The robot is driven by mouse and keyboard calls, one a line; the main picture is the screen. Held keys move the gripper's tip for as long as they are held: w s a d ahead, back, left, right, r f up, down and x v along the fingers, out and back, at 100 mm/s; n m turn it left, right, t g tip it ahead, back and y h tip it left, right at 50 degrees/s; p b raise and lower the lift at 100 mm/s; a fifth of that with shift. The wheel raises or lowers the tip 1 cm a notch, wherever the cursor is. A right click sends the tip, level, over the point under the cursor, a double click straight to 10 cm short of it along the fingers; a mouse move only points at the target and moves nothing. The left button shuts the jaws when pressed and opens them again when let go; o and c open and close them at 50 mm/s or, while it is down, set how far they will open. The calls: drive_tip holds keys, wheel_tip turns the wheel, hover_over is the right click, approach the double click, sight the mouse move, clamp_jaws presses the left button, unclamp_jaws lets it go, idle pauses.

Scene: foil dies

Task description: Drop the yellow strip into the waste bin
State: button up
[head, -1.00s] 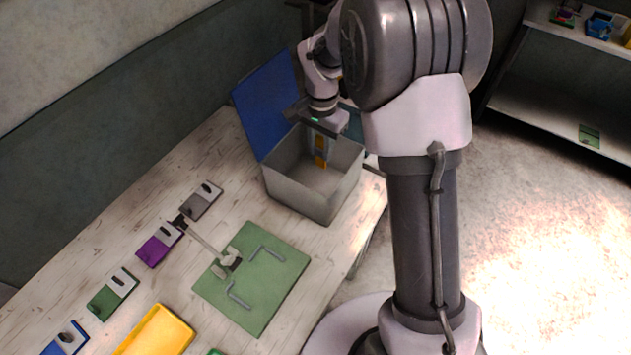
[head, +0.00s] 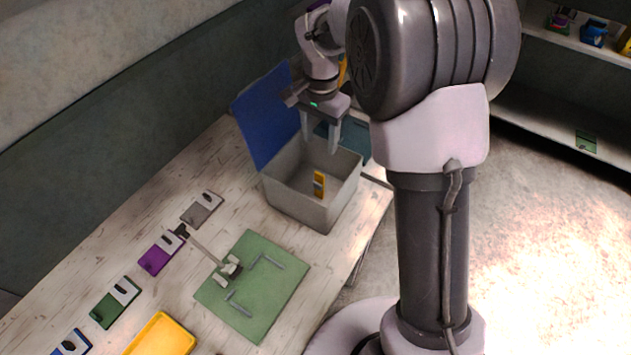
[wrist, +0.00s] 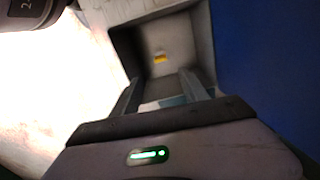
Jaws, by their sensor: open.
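The yellow strip (head: 319,184) is inside the grey waste bin (head: 296,203), apart from my gripper. It also shows as a small yellow patch in the bin in the wrist view (wrist: 160,57). The bin stands at the back of the table with its blue lid (head: 266,112) raised. My gripper (head: 320,149) is open and empty above the bin's opening, fingers pointing down. In the wrist view its two fingers (wrist: 160,83) are spread apart with nothing between them.
A green mat (head: 236,312) with grey brackets lies in front of the bin. A purple die (head: 157,262), a grey die (head: 199,212), a green die (head: 108,311) and a yellow tray (head: 160,338) lie along the table. A shelf (head: 540,125) stands at the right.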

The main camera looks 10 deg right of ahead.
wheel_tip(320, 180, up, 10)
drive_tip(key=p, duration=0.2)
drive_tip(key=shift+f, duration=0.1)
drive_tip(key=s+a+f+n+t+b, duration=0.1)
drive_tip(key=s+b, duration=0.3)
drive_tip(key=s, duration=0.4)
drive_tip(key=s+a+f+n+t+y+b, duration=0.1)
drive_tip(key=s+f+n+t+b, duration=0.1)
drive_tip(key=s, duration=0.7)
drive_tip(key=s+a+f+n+t+y+b, duration=0.1)
drive_tip(key=s+f+n+t+b, duration=0.1)
drive_tip(key=s+f+b, duration=0.3)
drive_tip(key=s+b, duration=0.2)
drive_tip(key=s, duration=0.2)
drive_tip(key=shift+a+t+b, duration=0.4)
drive_tip(key=shift+s+f, duration=0.1)
